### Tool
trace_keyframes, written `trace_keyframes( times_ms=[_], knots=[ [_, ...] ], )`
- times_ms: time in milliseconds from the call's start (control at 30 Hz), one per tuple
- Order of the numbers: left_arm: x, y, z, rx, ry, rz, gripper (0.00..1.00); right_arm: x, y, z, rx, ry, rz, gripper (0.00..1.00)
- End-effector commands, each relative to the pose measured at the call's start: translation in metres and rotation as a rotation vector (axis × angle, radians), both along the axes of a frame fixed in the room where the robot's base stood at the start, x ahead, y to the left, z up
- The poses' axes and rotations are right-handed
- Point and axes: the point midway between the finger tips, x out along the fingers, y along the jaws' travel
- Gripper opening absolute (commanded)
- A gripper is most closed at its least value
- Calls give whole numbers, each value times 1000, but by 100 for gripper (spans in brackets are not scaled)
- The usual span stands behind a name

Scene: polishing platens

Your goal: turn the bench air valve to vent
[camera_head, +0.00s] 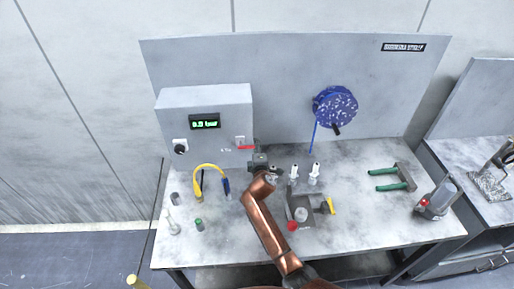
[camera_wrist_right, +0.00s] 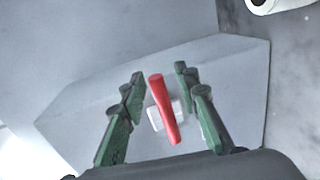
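The bench air valve has a red lever (camera_head: 246,147) on a small white plate (camera_head: 239,140), low on the right of the grey control box's front. The lever lies roughly level in the head view. In the right wrist view the red lever (camera_wrist_right: 164,108) stands between the green fingers of my right gripper (camera_wrist_right: 160,76), with a gap on both sides. That gripper is open. In the head view my right gripper (camera_head: 258,161) is just below and right of the lever. My left gripper is not in view.
The grey control box (camera_head: 205,103) has a lit green display (camera_head: 204,121) and a black knob (camera_head: 180,148). A blue hose reel (camera_head: 335,105) hangs on the back panel. A yellow hooped hose (camera_head: 209,166), white nozzles (camera_head: 314,170) and green-handled pliers (camera_head: 392,178) are on the bench (camera_head: 365,235).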

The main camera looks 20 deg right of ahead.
Motion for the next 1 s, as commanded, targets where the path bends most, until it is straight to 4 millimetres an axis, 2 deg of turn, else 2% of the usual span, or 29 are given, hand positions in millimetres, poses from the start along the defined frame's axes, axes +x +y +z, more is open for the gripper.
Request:
trace_keyframes(
  times_ms=[267,367,700,833,1000],
  knots=[
    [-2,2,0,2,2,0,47,-8,2,2,0,-3,1,29],
    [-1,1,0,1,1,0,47,-22,5,4,1,-1,0,29],
    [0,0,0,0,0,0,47,-87,20,17,2,-1,1,29],
    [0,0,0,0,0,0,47,-104,24,21,0,0,1,29],
    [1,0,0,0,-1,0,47,-114,26,23,0,0,0,29]
  ],
)
